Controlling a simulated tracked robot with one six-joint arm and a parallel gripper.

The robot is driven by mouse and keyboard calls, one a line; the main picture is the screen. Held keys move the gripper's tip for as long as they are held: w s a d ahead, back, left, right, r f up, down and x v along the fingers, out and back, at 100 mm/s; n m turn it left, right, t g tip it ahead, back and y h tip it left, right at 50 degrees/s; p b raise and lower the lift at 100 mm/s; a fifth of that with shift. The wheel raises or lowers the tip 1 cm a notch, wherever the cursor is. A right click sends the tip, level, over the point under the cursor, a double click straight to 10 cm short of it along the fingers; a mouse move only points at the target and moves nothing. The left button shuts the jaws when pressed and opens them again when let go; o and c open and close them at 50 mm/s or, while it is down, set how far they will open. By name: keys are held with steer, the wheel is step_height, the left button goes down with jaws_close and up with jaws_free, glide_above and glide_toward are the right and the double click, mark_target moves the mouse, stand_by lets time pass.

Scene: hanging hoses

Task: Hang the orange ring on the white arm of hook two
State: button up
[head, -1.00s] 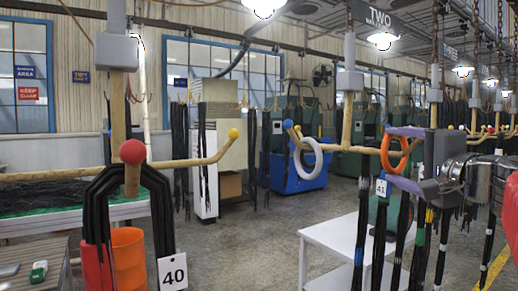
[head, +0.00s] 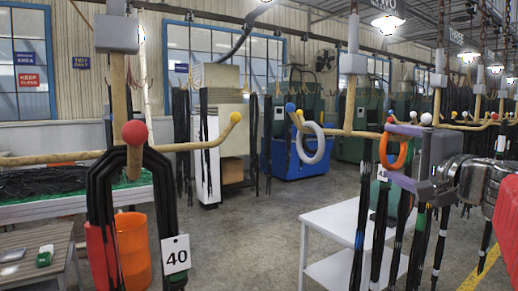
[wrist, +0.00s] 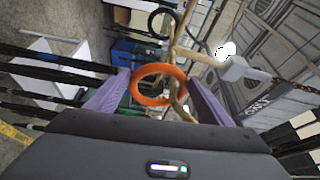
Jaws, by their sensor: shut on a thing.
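My gripper (head: 405,152), with purple fingers, is shut on the orange ring (head: 384,151) at the right of the head view. The orange ring also shows between the fingers in the wrist view (wrist: 136,86). The wooden hook two (head: 347,112) hangs left of the gripper. Its right arm (head: 367,134) runs towards the top of the ring; its far end is hidden behind the ring and gripper. A white ball (head: 426,119) shows just above the gripper, but I cannot tell which arm bears it. I cannot tell whether ring and arm touch.
A white ring (head: 311,158) hangs on hook two's left side, near blue and yellow tips. A white table (head: 335,219) stands below, with dark hoses hanging around my gripper. Open floor lies between.

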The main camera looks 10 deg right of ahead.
steer(key=o, duration=1.7)
